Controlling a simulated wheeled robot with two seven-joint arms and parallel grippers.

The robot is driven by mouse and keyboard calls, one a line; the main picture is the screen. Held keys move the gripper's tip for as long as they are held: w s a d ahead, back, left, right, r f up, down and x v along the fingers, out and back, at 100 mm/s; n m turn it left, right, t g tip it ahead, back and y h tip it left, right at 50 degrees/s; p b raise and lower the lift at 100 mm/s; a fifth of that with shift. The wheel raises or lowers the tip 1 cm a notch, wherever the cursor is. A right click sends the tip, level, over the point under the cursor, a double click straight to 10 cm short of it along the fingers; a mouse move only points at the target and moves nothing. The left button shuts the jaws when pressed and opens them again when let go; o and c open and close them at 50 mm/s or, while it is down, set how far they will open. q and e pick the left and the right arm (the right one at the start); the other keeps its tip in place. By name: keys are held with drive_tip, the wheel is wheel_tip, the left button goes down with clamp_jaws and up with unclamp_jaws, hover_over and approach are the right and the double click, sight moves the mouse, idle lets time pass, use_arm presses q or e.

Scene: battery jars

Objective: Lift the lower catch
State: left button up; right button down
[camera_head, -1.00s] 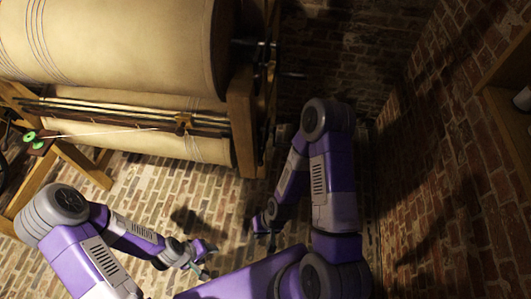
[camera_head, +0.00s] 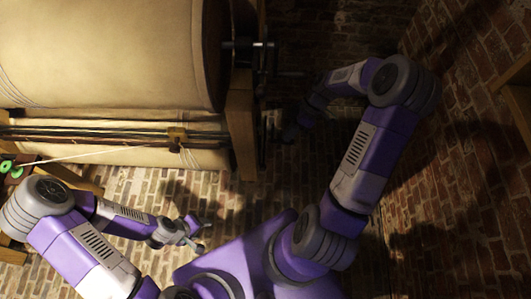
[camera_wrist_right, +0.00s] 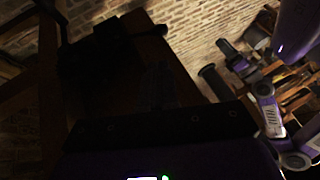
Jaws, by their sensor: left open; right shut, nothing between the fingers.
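The wooden machine frame (camera_head: 241,125) carries the large cream drum (camera_head: 110,55) and shows on the left of the head view. Dark metal fittings (camera_head: 262,60) sit on the frame's right side; I cannot pick out the lower catch among them for certain. My right gripper (camera_head: 291,132) is shut and empty, close to the right of the frame's lower side, in shadow. In the right wrist view its fingers (camera_wrist_right: 160,85) are very dim in front of dark wood. My left gripper (camera_head: 201,236) is open and empty over the brick floor, below the machine.
A rail with a brass block (camera_head: 176,138) runs below the drum. Green-ended spools (camera_head: 9,167) stand at the left edge. A brick wall (camera_head: 470,150) and a wooden shelf (camera_head: 515,95) bound the right. Brick floor (camera_head: 150,185) is clear in the lower middle.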

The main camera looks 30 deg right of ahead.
sight(265, 165)
use_arm(q)
drive_tip(key=shift+s, duration=0.1)
use_arm(e)
drive_tip(key=shift+s, duration=0.15)
use_arm(q)
wheel_tip(265, 165, down, 4)
drive_tip(key=b, duration=0.4)
drive_tip(key=shift+r, duration=0.1)
use_arm(e)
drive_tip(key=x, duration=1.4)
drive_tip(key=shift+f, duration=0.1)
